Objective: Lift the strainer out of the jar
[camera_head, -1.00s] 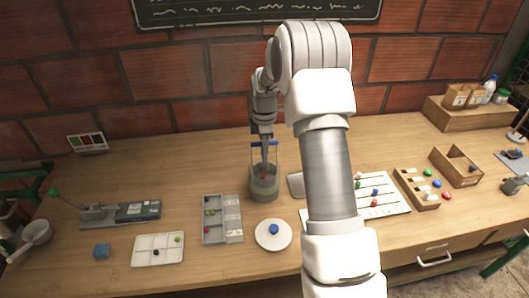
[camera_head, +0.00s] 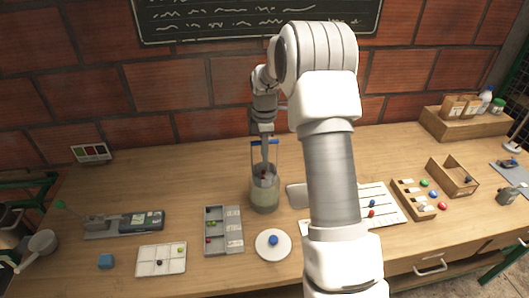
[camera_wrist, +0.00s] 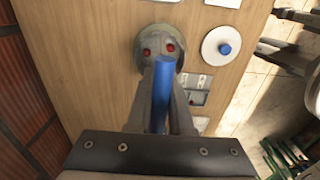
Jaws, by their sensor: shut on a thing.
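The glass jar (camera_head: 264,197) stands upright on the table, with greenish liquid low inside. The strainer has a blue handle bar (camera_head: 258,142) on thin side wires, and its lower part with red berries is near the jar's mouth. It appears still partly inside the jar, but glass and wires make its lower edge hard to tell. My gripper (camera_head: 265,148) is shut on the blue handle above the jar. In the wrist view, the blue handle (camera_wrist: 162,90) lies between my gripper fingers (camera_wrist: 160,85), above the jar (camera_wrist: 160,42) and two red berries.
A divided grey tray (camera_head: 223,231) and a white lid with a blue knob (camera_head: 273,245) stand in front of the jar. A scale (camera_head: 123,224) is at left. A white board (camera_head: 383,207) and wooden boxes (camera_head: 453,176) are at right. The table behind the jar is clear.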

